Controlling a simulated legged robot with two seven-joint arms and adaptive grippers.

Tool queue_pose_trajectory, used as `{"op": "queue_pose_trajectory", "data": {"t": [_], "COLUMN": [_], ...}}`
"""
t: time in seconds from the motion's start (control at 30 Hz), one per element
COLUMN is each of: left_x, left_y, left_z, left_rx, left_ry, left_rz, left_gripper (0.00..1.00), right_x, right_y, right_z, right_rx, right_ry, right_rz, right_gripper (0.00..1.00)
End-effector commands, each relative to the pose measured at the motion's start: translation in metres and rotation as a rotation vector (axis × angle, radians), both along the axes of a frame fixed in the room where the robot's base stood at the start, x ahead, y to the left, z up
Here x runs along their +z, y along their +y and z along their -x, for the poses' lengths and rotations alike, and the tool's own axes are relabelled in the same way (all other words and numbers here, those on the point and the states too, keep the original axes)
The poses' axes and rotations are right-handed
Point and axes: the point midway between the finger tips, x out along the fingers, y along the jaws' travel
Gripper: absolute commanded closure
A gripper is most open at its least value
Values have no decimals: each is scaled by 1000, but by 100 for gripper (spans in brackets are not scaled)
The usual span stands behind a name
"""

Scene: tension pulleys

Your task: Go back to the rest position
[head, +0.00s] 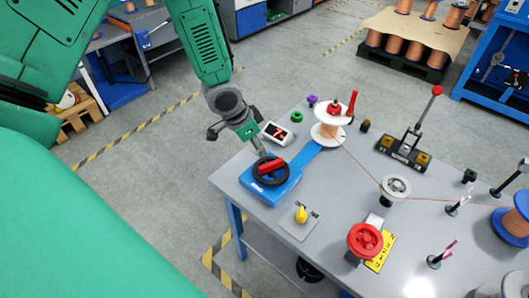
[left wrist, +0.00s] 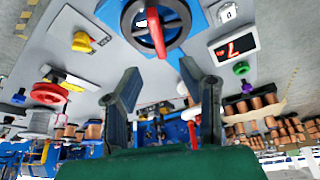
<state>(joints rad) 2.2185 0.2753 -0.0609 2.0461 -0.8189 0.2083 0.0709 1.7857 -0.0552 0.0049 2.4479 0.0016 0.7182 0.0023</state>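My left gripper (head: 261,149) hangs from the green arm over the table's left corner, above and behind the black handwheel (head: 271,171) with a red handle on a blue base. In the left wrist view the two fingers of my left gripper (left wrist: 158,72) stand apart with nothing between them. The handwheel (left wrist: 156,25) shows beyond the fingertips, and I see no contact with it. The head view does not show the fingers clearly. My right gripper is in neither view.
The grey table (head: 340,190) holds a white spool (head: 333,120), a display box (head: 277,133), a yellow switch (head: 301,214), a red knob (head: 365,240), a grey pulley (head: 396,187) and a copper spool (head: 516,222). An orange wire crosses it. Open floor lies left of the table.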

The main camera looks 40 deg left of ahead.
Motion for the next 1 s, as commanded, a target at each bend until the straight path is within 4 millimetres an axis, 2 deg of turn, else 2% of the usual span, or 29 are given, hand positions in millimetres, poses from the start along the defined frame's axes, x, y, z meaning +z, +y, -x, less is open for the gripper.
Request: {"op": "queue_pose_trajectory", "data": {"t": [0.2, 0.67, 0.73, 0.77, 0.87, 0.97, 1.0], "left_x": [8, 8, 2, -4, -39, -90, -112], "left_y": [2, 2, -1, -4, -19, -40, -47], "left_z": [4, 4, 8, 11, 35, 76, 96], "left_rx": [0, 0, 4, 9, 44, 114, 150], "left_ry": [1, 1, 9, 16, 62, 131, 162], "left_rz": [0, 0, 4, 8, 32, 58, 62], "left_gripper": [66, 66, 66, 66, 66, 66, 66], "right_x": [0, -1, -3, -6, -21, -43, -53], "right_y": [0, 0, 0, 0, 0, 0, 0], "right_z": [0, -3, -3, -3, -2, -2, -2], "right_rx": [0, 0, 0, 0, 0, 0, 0], "right_ry": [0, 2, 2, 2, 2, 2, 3], "right_rz": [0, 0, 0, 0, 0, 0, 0], "right_gripper": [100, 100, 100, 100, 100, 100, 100]}}
